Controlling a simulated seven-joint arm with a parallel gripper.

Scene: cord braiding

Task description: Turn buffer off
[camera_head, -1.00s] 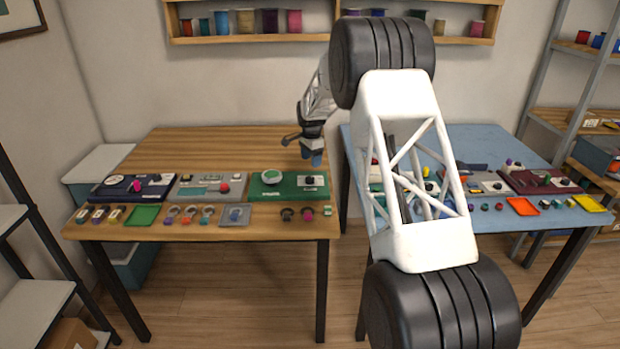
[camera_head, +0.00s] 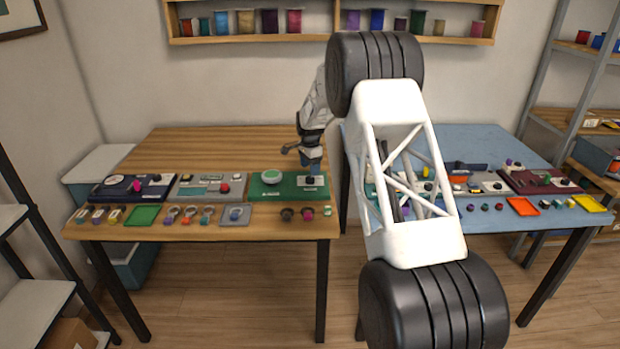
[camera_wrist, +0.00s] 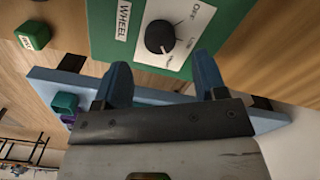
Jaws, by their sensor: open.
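A green unit (camera_head: 288,192) stands on the wooden table, with a round pale-and-green disc (camera_head: 271,177) on its left part. In the wrist view the green unit (camera_wrist: 110,50) bears a "WHEEL" label and a white plate (camera_wrist: 185,12) with a black round knob (camera_wrist: 162,36). Small position words ring the knob; one looks like "ON", the rest are too blurred to read surely. My gripper (camera_head: 311,168) is just above the plate end of the unit. In the wrist view my gripper (camera_wrist: 163,70) is open, its two blue fingers apart from the knob, which is beyond the gap between them.
A grey unit with a red button (camera_head: 225,188) and a dark blue unit (camera_head: 110,190) stand to the left. Rings, small parts and a green tray (camera_head: 142,215) line the front. A blue table (camera_head: 480,140) with more units stands to the right.

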